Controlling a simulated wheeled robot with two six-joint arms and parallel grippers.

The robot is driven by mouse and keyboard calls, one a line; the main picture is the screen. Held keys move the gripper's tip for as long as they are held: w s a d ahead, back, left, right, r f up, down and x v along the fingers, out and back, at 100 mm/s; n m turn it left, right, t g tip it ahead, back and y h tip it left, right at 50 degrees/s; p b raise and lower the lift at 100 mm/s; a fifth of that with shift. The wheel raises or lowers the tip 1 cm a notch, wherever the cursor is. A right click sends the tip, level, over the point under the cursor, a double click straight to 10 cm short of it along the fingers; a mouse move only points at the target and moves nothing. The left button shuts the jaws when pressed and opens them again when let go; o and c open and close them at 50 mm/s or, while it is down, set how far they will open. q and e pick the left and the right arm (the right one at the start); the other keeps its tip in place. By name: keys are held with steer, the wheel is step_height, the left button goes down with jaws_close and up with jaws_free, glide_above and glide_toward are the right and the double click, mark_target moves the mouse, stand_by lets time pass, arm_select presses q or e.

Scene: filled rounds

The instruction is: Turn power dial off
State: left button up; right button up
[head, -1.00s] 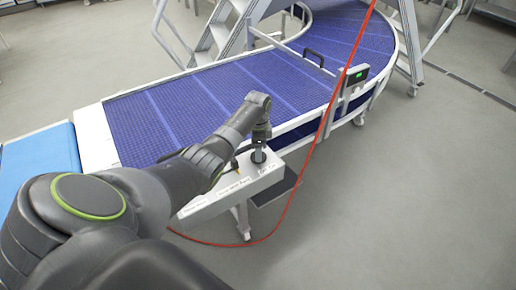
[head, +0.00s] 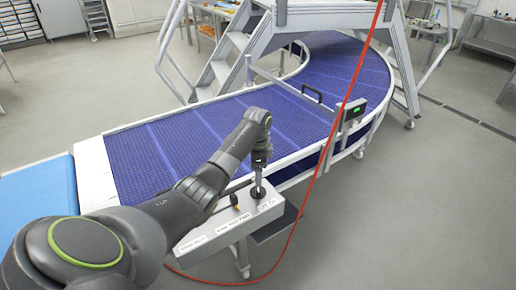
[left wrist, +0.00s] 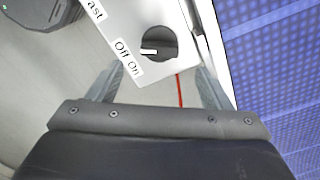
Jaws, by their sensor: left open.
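The power dial is a black round knob (left wrist: 160,42) with a white mark, on a pale control box (left wrist: 125,20). The mark points left toward the "Off On" label (left wrist: 128,58); I cannot tell exactly which word it points at. My left gripper (left wrist: 158,88) is open, its two fingers apart with the dial just beyond them. In the head view my left gripper (head: 258,178) points down over the dial (head: 257,192) on the box (head: 222,232) beside the conveyor. Whether the fingers touch the knob is unclear. My right gripper is not in view.
The blue curved conveyor (head: 190,140) runs behind the box. A red cable (head: 331,130) hangs in front and trails onto the floor. A metal step frame (head: 235,60) stands behind. The floor at right is clear.

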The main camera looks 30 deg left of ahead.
arm_select(q)
step_height(320, 180, up, 11)
steer(key=p, duration=0.2)
steer(key=shift+f, duration=0.1)
stand_by(0.5)
